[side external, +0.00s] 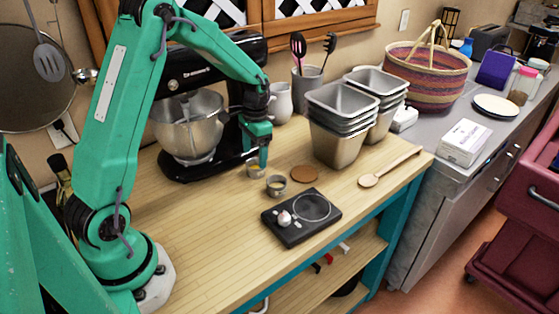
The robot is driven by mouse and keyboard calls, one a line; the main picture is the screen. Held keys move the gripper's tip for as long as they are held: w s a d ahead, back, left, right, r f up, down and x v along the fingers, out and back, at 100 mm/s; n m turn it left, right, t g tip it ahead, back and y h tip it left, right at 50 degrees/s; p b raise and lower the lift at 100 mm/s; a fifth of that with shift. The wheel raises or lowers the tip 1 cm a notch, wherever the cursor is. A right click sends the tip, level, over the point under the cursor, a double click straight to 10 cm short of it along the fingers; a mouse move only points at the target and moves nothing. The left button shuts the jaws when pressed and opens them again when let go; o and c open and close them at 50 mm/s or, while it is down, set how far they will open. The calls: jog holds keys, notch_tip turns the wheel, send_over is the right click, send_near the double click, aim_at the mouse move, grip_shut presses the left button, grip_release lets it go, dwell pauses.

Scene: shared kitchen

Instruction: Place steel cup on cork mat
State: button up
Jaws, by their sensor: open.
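A small steel cup (276,186) stands upright on the wooden worktop. The cork mat (304,174), a flat brown disc, lies bare just behind it to the right. A second small cup (254,171) stands behind it to the left, partly behind my gripper's fingers. My green gripper (262,160) points down near this second cup and is open. I cannot tell whether its fingers are around or beside that cup. Nothing is visibly held.
A black scale (302,217) with a small pale object on it stands in front of the cups. A stand mixer (192,110) is behind left. Stacked steel pans (340,125) stand behind the mat, and a wooden spoon (390,168) lies right. The worktop's front left is clear.

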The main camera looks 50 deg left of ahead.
aim_at(255, 160)
jog(key=shift+f, duration=2.45)
jog(key=c, duration=1.2)
jog(key=shift+r, duration=0.25)
jog(key=shift+r, duration=0.6)
notch_tip(255, 160, up, 2)
jog(key=shift+r, duration=0.2)
jog(key=s+d+r, duration=0.2)
jog(key=d+r, duration=0.5)
jog(key=d, duration=0.4)
jog(key=shift+s+d, duration=0.25)
jog(key=shift+s, duration=0.05)
